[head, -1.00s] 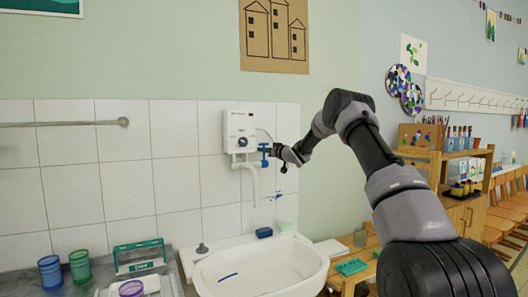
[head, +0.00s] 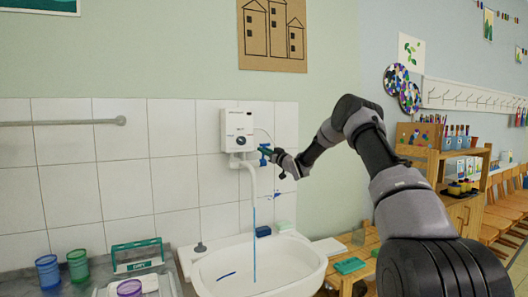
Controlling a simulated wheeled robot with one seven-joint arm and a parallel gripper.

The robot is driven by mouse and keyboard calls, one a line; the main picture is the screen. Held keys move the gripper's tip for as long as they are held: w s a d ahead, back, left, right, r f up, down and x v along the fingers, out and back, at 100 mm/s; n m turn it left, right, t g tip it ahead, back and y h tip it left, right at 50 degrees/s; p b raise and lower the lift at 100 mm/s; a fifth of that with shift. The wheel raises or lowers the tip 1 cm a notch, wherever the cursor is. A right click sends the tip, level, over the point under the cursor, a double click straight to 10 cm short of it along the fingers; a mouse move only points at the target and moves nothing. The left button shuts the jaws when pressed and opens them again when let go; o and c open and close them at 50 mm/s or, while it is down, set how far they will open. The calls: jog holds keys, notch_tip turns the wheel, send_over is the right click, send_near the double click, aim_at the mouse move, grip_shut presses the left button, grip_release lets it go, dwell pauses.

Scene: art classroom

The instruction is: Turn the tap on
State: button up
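A white water heater box (head: 239,130) hangs on the tiled wall, with a dark dial on its front. A white spout (head: 250,172) bends down below it. The tap's blue handle (head: 264,157) is at the right underside of the heater. A thin blue stream of water (head: 254,235) falls from the spout into the white sink (head: 300,262). My gripper (head: 272,154) is at the blue handle, close to or touching it. It is too small and dark to tell whether its fingers are open or shut.
A blue sponge or soap block (head: 263,231) lies on the sink's back rim. Blue (head: 48,271) and green (head: 78,266) cups and a green rack (head: 137,256) stand on the left counter. A wooden shelf (head: 440,165) stands at right.

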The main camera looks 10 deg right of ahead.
jog(key=shift+o, duration=1.2)
jog(key=v, duration=1.1)
